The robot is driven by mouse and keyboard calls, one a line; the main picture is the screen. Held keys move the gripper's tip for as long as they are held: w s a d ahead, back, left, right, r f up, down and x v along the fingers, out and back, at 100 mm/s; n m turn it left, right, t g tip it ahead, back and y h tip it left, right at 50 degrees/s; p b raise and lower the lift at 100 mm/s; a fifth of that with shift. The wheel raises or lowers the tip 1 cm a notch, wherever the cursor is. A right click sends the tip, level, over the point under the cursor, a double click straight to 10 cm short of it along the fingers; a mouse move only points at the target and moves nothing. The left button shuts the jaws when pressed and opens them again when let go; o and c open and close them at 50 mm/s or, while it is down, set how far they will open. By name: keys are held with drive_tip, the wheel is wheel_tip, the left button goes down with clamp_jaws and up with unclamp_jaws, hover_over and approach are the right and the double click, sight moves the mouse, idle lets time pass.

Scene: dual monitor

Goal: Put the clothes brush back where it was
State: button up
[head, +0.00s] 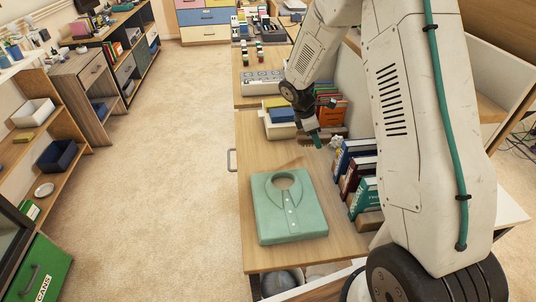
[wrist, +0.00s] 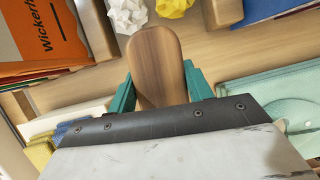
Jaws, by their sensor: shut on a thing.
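The clothes brush shows in the wrist view as a smooth brown wooden back (wrist: 157,62) with a rounded end. My gripper (wrist: 160,88) is shut on it, with a teal finger on each side. In the head view my gripper (head: 314,140) is over the far part of the wooden desk (head: 258,155), beside the crumpled paper and books. The brush is small and partly hidden there. Its bristles are hidden in the wrist view, and I cannot tell whether it touches the desk.
A folded green shirt (head: 290,215) lies on the near desk. Upright books (head: 362,185) stand to its right. An orange book (wrist: 45,35), white crumpled paper (wrist: 127,14) and yellow crumpled paper (wrist: 173,7) are near the brush. A blue-and-yellow stack (head: 281,115) sits left of my gripper.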

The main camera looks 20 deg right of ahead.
drive_tip(key=shift+a+f+n, duration=0.15)
drive_tip(key=shift+n, duration=0.15)
hover_over(272, 154)
drive_tip(key=a, duration=0.1)
drive_tip(key=shift+w+a+f, duration=0.15)
drive_tip(key=shift+w+f, duration=0.1)
drive_tip(key=shift+f, duration=2.25)
drive_tip(key=shift+f, duration=0.1)
drive_tip(key=o, duration=1.1)
